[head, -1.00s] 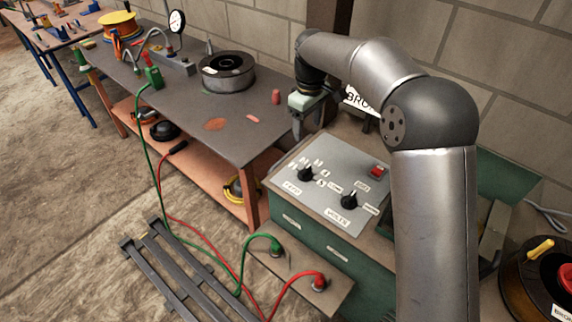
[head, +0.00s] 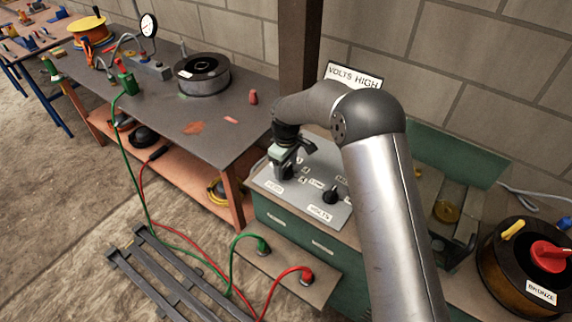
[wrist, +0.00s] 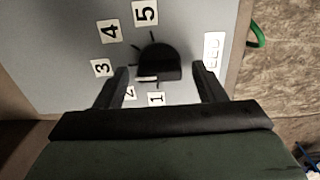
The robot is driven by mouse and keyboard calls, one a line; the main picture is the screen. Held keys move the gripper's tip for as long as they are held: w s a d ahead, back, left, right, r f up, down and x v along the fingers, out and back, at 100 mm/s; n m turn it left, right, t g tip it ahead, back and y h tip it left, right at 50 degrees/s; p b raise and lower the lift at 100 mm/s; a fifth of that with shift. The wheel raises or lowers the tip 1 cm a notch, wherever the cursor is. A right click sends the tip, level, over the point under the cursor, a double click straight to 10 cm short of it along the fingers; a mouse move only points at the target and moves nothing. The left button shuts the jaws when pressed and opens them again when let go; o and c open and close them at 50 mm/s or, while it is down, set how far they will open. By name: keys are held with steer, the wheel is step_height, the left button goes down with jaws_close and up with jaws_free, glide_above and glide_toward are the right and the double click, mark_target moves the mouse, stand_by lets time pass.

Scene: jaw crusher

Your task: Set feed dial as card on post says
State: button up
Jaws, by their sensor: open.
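The feed dial (wrist: 158,60) is a black knob on a grey panel (wrist: 60,50), with number tags 1 to 5 around it and a label beside it. A pale mark shows on its lower edge, towards tags 1 and 2; its exact setting is unclear. My gripper (wrist: 160,72) is open, its fingers on either side of the knob, not visibly closed on it. In the head view my gripper (head: 288,160) is over the left dial and partly hides it. The card (head: 354,76) on the post reads "VOLTS HIGH"; anything lower is hidden by my arm.
The volts dial (head: 331,194) is just right of the feed dial. A spool marked BRONZE (head: 530,265) stands at the right. A workbench (head: 150,95) with a grey spool (head: 203,75) is at the left. Red and green cables plug in below the panel.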

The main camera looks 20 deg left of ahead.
steer(key=shift+f, duration=0.25)
steer(key=c, duration=1)
steer(key=shift+m+b, duration=0.3)
steer(key=shift+b, duration=0.05)
steer(key=m+b, duration=0.2)
steer(key=m, duration=0.1)
steer(key=shift+f, duration=0.1)
steer(key=shift+m+b, duration=0.75)
steer(key=shift+m, duration=1.25)
